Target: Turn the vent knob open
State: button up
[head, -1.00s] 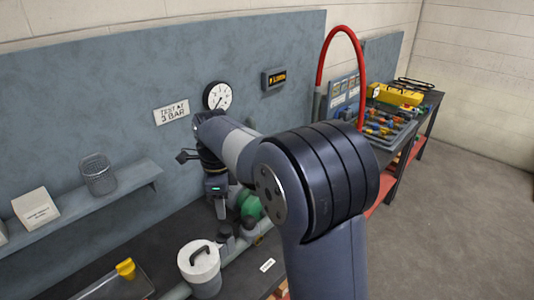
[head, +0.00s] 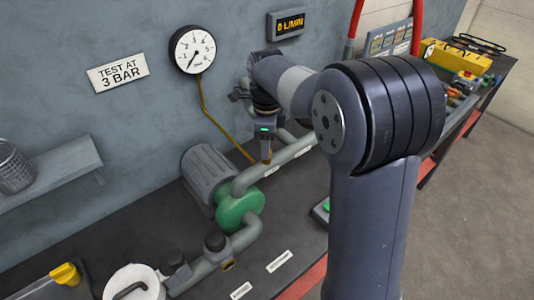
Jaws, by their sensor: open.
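My gripper (head: 266,157) points down over the pipe (head: 275,172) that runs right from the green pump (head: 240,208). Its fingertips are small in the head view, and I cannot tell whether they touch anything. A black round knob (head: 214,242) stands on the pipe in front of the pump, left of and nearer than my gripper. A second dark fitting (head: 176,266) is further left on that pipe. I cannot tell which part is the vent knob; the labels on the bench are too small to read, and my arm hides the bench to the right.
A round gauge (head: 192,50) hangs on the wall, with a yellow line running down toward the pipe. A grey motor (head: 208,172) sits behind the pump. A white lidded pot (head: 133,284) stands at front left. A green button box (head: 322,209) is partly behind my arm.

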jog(key=shift+f+b, duration=0.35)
jog(key=shift+f, duration=0.4)
jog(key=shift+c, duration=0.4)
jog(key=c, duration=0.9)
